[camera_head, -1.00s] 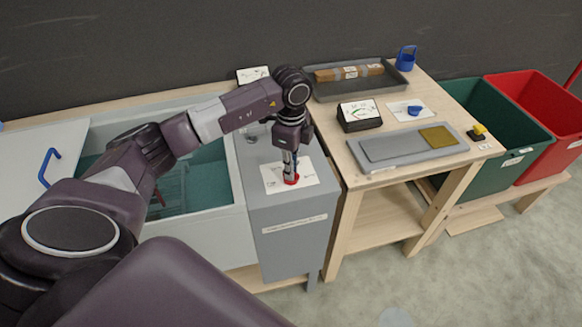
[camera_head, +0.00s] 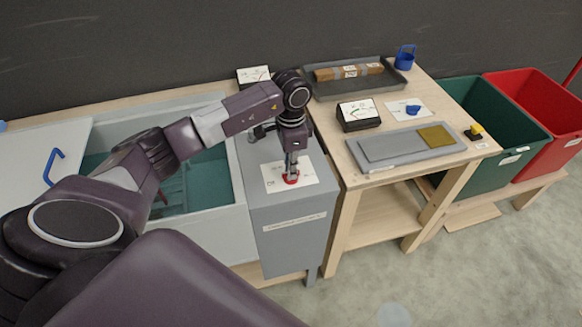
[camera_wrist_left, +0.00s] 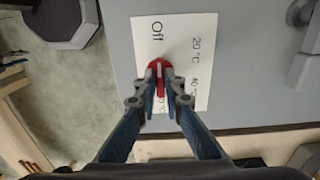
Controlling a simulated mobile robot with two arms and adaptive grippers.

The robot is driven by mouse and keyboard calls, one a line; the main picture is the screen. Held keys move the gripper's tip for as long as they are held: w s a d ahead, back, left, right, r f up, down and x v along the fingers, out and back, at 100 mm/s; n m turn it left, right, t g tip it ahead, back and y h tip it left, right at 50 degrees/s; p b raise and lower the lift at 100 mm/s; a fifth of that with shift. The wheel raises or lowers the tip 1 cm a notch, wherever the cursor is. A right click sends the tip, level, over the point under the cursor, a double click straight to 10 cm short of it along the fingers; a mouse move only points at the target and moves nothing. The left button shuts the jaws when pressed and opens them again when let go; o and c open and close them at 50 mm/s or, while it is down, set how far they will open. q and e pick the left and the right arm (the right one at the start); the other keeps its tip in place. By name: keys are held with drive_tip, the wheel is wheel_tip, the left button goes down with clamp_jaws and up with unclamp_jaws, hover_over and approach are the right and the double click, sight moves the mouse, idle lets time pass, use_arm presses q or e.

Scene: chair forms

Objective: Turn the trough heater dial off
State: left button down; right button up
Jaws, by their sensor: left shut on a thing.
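The red dial (camera_head: 291,178) sits on a white label plate (camera_head: 275,184) on top of a grey heater box (camera_head: 290,234). The left wrist view shows the dial (camera_wrist_left: 159,67) with a white stripe running up and down the picture. The plate (camera_wrist_left: 181,30) reads "Off" above the dial, and "20 °C" and "40 °C" to the right. More print below is partly hidden by the fingers. My left gripper (camera_wrist_left: 160,88) points down and is shut on the dial, one finger on each side. Which end of the stripe is the pointer I cannot tell. My right gripper is out of view.
A trough (camera_head: 240,222) with teal inside lies left of the box. Right of it, a wooden table (camera_head: 353,151) carries a grey tray (camera_head: 385,165), a black box (camera_head: 358,125) and a blue knob (camera_head: 413,109). Green (camera_head: 499,179) and red (camera_head: 557,151) bins stand further right.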

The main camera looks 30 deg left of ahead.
use_arm(q)
drive_tip(key=shift+w+a+r, duration=0.1)
drive_tip(key=shift+w+r, duration=0.05)
drive_tip(key=shift+r, duration=0.05)
idle(0.3)
drive_tip(key=c, duration=2)
unclamp_jaws()
drive_tip(key=shift+f, duration=0.1)
drive_tip(key=shift+c, duration=0.2)
wheel_tip(320, 180, up, 12)
